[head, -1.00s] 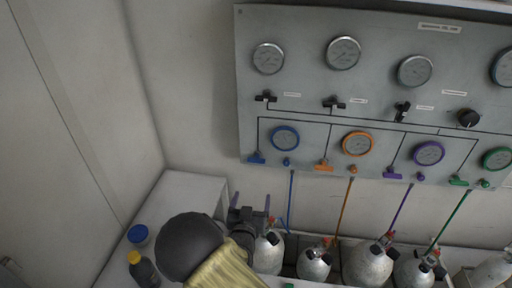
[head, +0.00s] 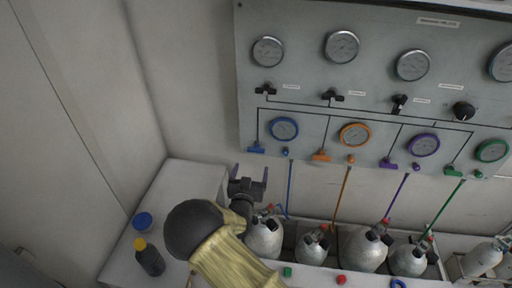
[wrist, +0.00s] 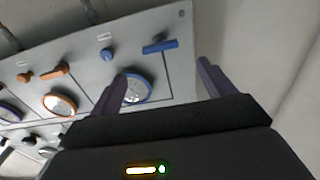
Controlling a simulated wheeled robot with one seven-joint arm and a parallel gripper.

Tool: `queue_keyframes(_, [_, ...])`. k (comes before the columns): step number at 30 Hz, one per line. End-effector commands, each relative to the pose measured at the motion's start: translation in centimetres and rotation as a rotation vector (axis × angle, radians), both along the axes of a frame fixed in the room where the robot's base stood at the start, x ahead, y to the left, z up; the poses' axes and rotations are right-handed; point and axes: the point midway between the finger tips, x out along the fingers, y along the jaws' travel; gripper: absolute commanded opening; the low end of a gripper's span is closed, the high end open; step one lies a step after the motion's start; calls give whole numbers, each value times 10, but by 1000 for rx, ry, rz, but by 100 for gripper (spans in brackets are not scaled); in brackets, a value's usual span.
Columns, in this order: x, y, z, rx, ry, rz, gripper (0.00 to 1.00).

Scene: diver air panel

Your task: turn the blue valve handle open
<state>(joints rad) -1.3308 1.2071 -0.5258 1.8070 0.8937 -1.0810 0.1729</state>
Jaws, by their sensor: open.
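The blue valve handle (head: 256,150) is a small flat bar low on the left part of the grey panel, left of the blue-ringed gauge (head: 284,129). It also shows in the wrist view (wrist: 160,46), lying nearly crosswise above the gauge, between the fingertips in the picture but farther off. My gripper (head: 250,172) is open and empty, below the handle and apart from it. Its two purple fingers also show in the wrist view (wrist: 165,75), spread wide. Nothing hides the handle.
Orange (head: 321,155), purple (head: 388,164) and green (head: 453,170) handles sit along the panel's lower edge. Grey cylinders (head: 366,250) stand below, with coloured hoses running up. A bottle with a yellow cap (head: 149,259) and a blue-lidded jar (head: 142,221) stand on the white counter (head: 185,182).

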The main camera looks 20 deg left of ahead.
Motion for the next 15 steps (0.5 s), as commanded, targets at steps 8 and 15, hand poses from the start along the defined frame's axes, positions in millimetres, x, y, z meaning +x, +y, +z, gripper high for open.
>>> queue_keyframes(8, [42,10,3,0,-2,0,82])
queue_keyframes(15, [73,17,2,0,-1,0,82])
